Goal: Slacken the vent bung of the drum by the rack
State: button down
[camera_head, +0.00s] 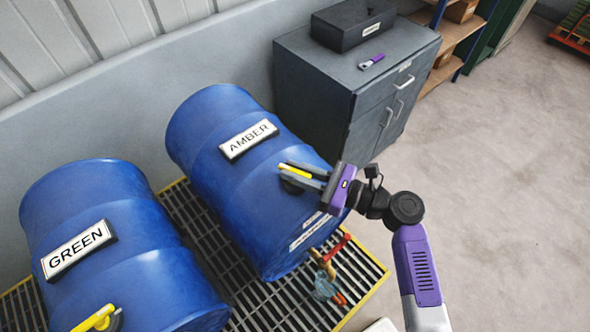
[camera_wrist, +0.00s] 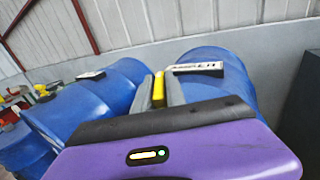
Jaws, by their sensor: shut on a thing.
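My gripper (camera_head: 300,176) is at the drum and shut on the yellow handle. In the wrist view the yellow handle (camera_wrist: 158,90) shows between the two grey fingers. The bung's base is hidden there.
A grey cabinet (camera_head: 310,90) holds a black box (camera_head: 352,22) and a purple tool (camera_head: 371,62). The floor at right is clear.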

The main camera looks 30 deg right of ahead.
jog(key=n+g+y, duration=0.4)
jog(key=shift+w+g, duration=0.1)
jog(key=shift+g, duration=0.3)
jog(key=shift+n+g+y, duration=1.1)
jog(key=shift+n+g, duration=0.2)
jog(key=shift+g, duration=0.4)
jog(key=shift+f+g, duration=0.1)
jog(key=shift+g, duration=0.2)
jog(key=c, duration=1.4)
grip_release()
jog(key=shift+b+v, duration=1.15)
jog(key=shift+v, duration=2.75)
jog(key=shift+f, duration=0.1)
